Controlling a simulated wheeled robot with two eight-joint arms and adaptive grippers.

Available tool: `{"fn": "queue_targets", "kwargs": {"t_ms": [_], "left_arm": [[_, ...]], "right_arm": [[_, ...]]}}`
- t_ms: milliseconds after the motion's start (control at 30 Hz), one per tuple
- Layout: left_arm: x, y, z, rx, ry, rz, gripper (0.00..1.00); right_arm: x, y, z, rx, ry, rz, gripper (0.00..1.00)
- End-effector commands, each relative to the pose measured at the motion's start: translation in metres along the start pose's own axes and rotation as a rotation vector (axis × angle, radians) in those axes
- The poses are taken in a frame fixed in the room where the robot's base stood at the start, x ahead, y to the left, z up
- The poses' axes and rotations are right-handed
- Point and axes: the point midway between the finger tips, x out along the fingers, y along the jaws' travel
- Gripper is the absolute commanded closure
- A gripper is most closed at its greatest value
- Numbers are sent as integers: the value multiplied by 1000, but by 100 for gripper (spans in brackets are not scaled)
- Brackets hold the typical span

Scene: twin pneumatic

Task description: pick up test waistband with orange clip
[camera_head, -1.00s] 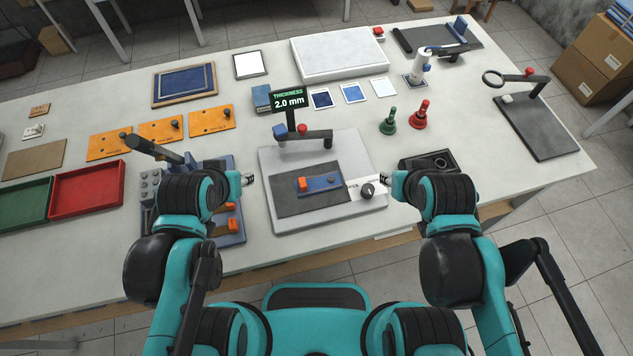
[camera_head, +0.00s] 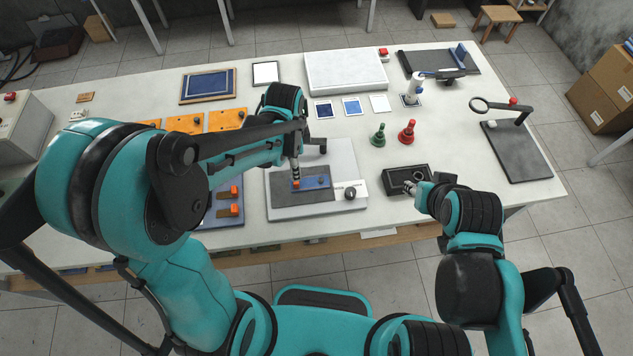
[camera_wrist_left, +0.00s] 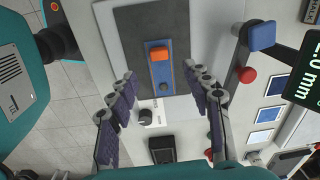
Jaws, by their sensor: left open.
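The test waistband is a short blue strip (camera_head: 317,182) with an orange clip at one end, lying on the dark pad of the grey thickness gauge.
The gauge base (camera_head: 345,155) carries a black knob (camera_head: 350,193) on its front right. A black tray (camera_head: 407,180) lies to the right. Green (camera_head: 378,136) and red stamps (camera_head: 407,132) stand behind.

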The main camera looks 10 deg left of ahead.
Motion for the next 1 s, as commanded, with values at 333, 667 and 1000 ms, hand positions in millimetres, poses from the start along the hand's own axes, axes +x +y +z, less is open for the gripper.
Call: {"fn": "queue_targets", "kwargs": {"t_ms": [333,667,1000], "left_arm": [[31,-2,-4,81,-16,34,50],[77,-4,-3,79,-16,33,50],[85,-3,-2,78,-16,33,50]], "right_arm": [[0,0,0,0,0,0,64],[9,0,6,0,0,0,64],[9,0,7,0,0,0,64]]}}
